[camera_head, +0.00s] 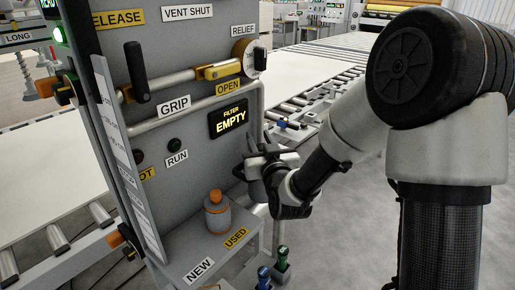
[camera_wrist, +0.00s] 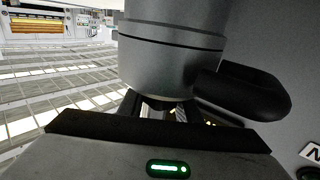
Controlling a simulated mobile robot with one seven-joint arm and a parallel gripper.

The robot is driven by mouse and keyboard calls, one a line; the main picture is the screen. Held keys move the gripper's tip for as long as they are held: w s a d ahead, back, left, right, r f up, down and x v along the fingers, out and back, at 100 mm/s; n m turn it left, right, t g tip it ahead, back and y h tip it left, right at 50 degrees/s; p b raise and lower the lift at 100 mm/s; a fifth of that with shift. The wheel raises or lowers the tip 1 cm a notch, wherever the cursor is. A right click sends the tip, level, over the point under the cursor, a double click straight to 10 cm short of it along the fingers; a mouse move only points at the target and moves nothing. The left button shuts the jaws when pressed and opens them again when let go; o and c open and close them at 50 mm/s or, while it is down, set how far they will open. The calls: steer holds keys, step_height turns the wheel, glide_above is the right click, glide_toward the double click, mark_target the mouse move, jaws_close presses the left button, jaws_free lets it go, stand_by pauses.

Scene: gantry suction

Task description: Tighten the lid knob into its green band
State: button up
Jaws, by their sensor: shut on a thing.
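My gripper (camera_head: 268,168) is at the right side of the grey panel, below the FILTER display. In the wrist view my gripper (camera_wrist: 160,108) is shut at the lower end of a large grey cylinder (camera_wrist: 172,60). The part between the fingers is mostly hidden; it appears to be the lid knob. A thick black rounded handle (camera_wrist: 255,92) sticks out to the right of the cylinder. The green band and any mark on the knob are not visible in either view. In the head view my gripper and wrist cover this spot.
The display (camera_head: 230,120) reads FILTER EMPTY. A grey canister with orange ends (camera_head: 217,212) stands on a shelf (camera_head: 212,252) labelled NEW and USED. A yellow-handled valve (camera_head: 220,71) is above. Green and blue-topped items (camera_head: 282,257) stand below. Roller conveyors (camera_head: 300,100) lie behind.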

steer(key=shift+d+f+m+t+h+b, duration=0.15)
steer(key=shift+m+t+h+b, duration=0.15)
steer(key=shift+m+h+b, duration=0.6)
steer(key=shift+w+d+r+m+h+b, duration=0.1)
steer(key=shift+d+r+m+h+b, duration=0.1)
steer(key=shift+m+h+b, duration=0.45)
steer(key=shift+d+r+m+h+b, duration=0.1)
steer(key=shift+d+h+b, duration=0.15)
steer(key=shift+h, duration=0.7)
steer(key=o, duration=1.1)
steer(key=shift+c, duration=0.2)
steer(key=shift+f, duration=0.15)
